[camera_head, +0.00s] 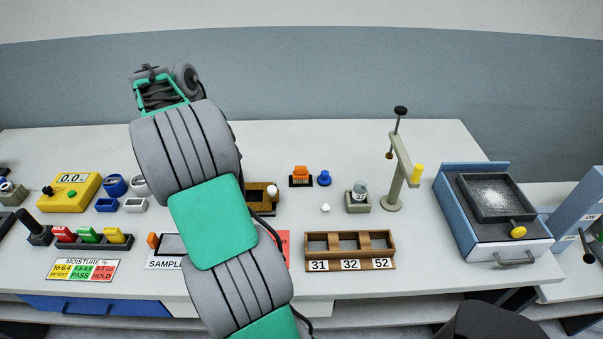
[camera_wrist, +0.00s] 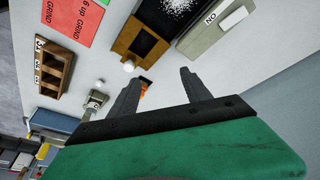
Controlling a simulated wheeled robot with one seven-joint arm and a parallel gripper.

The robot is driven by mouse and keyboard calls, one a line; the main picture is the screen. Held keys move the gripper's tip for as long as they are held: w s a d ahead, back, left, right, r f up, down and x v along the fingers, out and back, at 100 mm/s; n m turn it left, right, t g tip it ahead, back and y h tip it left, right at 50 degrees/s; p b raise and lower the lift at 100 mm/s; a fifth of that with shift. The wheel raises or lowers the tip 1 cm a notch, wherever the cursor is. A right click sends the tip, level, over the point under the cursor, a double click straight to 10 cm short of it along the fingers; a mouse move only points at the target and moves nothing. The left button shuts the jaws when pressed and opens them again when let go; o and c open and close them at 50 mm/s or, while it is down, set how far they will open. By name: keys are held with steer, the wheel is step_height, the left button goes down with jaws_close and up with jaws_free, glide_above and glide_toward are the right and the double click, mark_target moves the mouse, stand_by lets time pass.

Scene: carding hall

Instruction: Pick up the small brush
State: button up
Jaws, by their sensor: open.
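I cannot pick out the small brush with certainty in either view. A small orange piece (camera_head: 301,172) on a dark base stands at the back middle of the table, and I cannot tell whether it is a brush. Orange also shows between the fingers in the wrist view (camera_wrist: 146,84), beyond them. My gripper (camera_wrist: 157,82) is open, with nothing held between its fingers. In the head view my arm rises over the table and its fingers cannot be made out.
A blue knob (camera_head: 324,178) stands beside the orange piece. A wooden rack (camera_head: 350,264) stands in front, and a grey post stand (camera_head: 394,204) to the right. A brown tray (camera_wrist: 120,47) and a grey switch box (camera_wrist: 190,45) lie beyond the fingers.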

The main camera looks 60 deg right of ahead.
mark_target(297, 167)
steer(key=s+d+f+m, duration=0.3)
steer(key=s+d, duration=0.1)
steer(key=d, duration=0.1)
steer(key=s+d+f+m+g+y, duration=0.1)
steer(key=s+d+f+m, duration=0.2)
steer(key=s+d, duration=0.1)
steer(key=s+d+f+m+g, duration=0.1)
steer(key=s+d+f+m, duration=0.2)
steer(key=d, duration=0.3)
steer(key=shift+s+f+m+y+p, duration=0.3)
steer(key=shift+s+f+m+y, duration=0.1)
steer(key=shift+m, duration=0.1)
steer(key=shift+g, duration=0.3)
steer(key=b+x, duration=0.1)
steer(key=x, duration=0.7)
steer(key=shift+s+d, duration=0.1)
steer(key=shift+s, duration=0.05)
steer(key=shift+c, duration=0.5)
jaws_close()
